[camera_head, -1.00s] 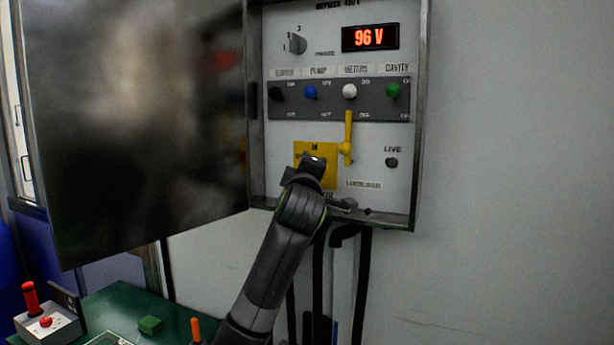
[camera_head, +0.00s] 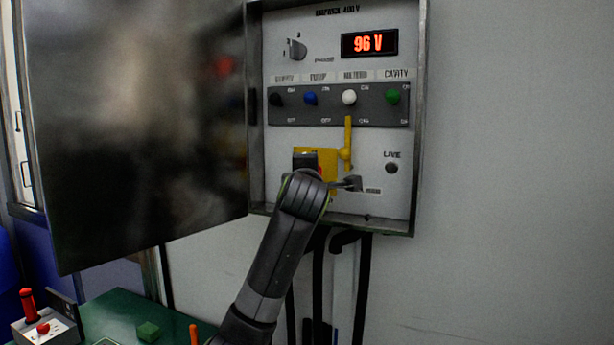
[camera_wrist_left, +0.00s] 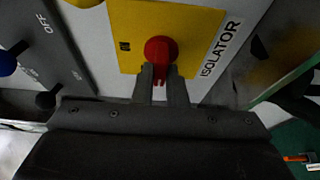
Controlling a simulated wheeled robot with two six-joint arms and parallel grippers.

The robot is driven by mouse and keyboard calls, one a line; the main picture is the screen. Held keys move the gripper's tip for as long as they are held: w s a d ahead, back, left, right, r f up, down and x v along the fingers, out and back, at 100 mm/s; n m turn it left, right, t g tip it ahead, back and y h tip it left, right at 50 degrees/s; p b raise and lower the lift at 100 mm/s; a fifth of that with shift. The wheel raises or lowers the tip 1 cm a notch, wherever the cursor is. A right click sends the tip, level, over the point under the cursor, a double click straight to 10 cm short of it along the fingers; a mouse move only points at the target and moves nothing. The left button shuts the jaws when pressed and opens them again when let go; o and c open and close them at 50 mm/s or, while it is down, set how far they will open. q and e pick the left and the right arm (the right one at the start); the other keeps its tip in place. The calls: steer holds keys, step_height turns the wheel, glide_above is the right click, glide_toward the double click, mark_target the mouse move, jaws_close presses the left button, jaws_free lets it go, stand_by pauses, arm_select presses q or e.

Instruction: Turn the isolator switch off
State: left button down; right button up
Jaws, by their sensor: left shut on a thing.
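Only a sliver of red shows there. The IN/OFF position of the knob cannot be read. My right gripper is not in view.
A yellow lever (camera_head: 347,145) stands upright just right of the plate. Above is a row of coloured toggles, including a white one (camera_head: 349,97), and a display (camera_head: 369,42) reading 96 V. The open cabinet door (camera_head: 140,130) fills the left. A green table (camera_head: 115,312) is below.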

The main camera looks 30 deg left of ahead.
arm_select(q)
steer(key=shift+f, duration=0.1)
steer(key=c, duration=1.5)
jaws_free()
steer(key=shift+o, duration=0.2)
steer(key=shift+s+d+b, duration=0.25)
steer(key=shift+s+b, duration=0.05)
steer(key=shift+s, duration=0.2)
steer(key=b+v, duration=0.4)
steer(key=v, duration=1.2)
steer(key=shift+b, duration=0.35)
steer(key=shift+s, duration=0.1)
